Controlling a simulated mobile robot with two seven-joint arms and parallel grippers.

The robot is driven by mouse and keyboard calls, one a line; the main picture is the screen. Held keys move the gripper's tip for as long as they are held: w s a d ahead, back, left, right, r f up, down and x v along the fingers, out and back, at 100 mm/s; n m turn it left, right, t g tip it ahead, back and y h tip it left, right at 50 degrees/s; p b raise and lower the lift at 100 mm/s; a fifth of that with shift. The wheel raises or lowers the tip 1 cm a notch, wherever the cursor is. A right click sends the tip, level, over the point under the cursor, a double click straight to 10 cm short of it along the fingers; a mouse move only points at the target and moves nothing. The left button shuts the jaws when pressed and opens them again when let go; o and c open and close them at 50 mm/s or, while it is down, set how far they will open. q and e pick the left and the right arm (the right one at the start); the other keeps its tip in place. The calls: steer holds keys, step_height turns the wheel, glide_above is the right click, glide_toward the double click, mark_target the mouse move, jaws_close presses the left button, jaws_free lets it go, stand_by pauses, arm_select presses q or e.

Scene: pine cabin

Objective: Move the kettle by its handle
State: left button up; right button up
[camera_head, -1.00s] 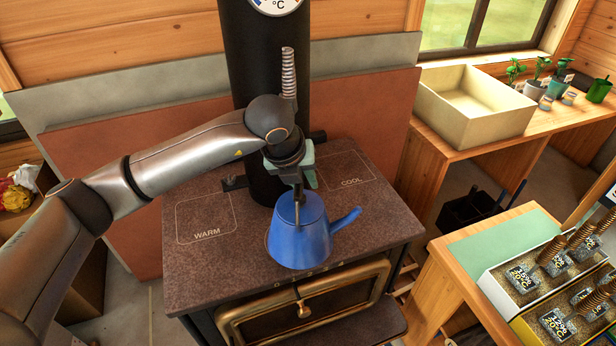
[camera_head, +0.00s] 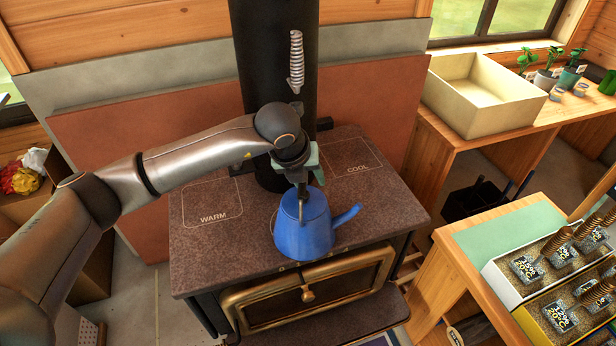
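The blue kettle (camera_head: 306,232) is upright at the front middle of the dark stove top (camera_head: 236,240), its spout pointing right. Its base is close to the stove's front edge; I cannot tell whether it touches the surface. My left gripper (camera_head: 301,187) comes down from above onto the top of the kettle, with its fingers at the handle, which they largely hide. The gripper appears shut on the handle. My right gripper is not in view.
A black stovepipe (camera_head: 275,60) rises behind the kettle. The plates marked WARM (camera_head: 212,203) and COOL (camera_head: 352,157) are clear. A bench with a cream box (camera_head: 480,95) and a table with seed trays (camera_head: 545,262) stand right.

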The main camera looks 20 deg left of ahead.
arm_select(q)
steer(key=shift+o, duration=0.6)
steer(key=shift+r, duration=0.25)
steer(key=v, duration=1.1)
steer(key=shift+s+r, duration=0.2)
steer(key=shift+r, duration=0.1)
stand_by(0.4)
